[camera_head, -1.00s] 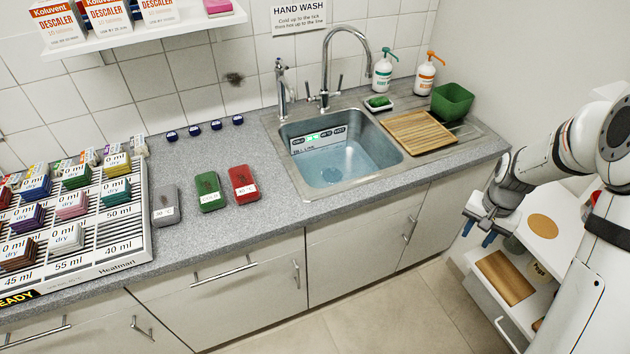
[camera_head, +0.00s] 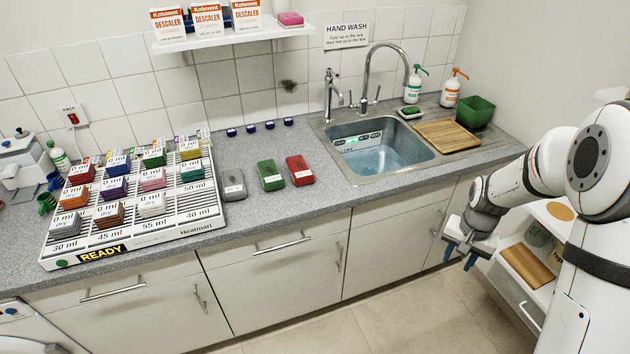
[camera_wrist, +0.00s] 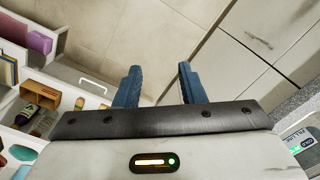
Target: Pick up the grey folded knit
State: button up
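The grey folded knit (camera_head: 233,184) lies flat on the countertop in the head view, just right of the slatted rack. It has a small white label, hard to read, and a dark patch on top. A green folded piece (camera_head: 270,175) and a red one (camera_head: 300,171) lie in a row to its right, apart from it. My gripper (camera_head: 460,262) hangs in front of the cabinets at the right, well away from the grey knit. In the wrist view my gripper (camera_wrist: 159,78) has its two blue fingers apart with nothing between them, above the floor.
The rack (camera_head: 132,232) holds several coloured, labelled blocks left of the knit. A sink (camera_head: 375,150) with water is on the right, with a wooden board (camera_head: 447,134) beyond it. Bare counter (camera_head: 250,212) lies in front of the knit. An open shelf unit (camera_head: 520,282) stands near my gripper.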

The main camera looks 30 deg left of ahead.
aim_at(234, 188)
jog(key=u, duration=1.7)
jog(key=i, duration=1.65)
jog(key=u, duration=0.05)
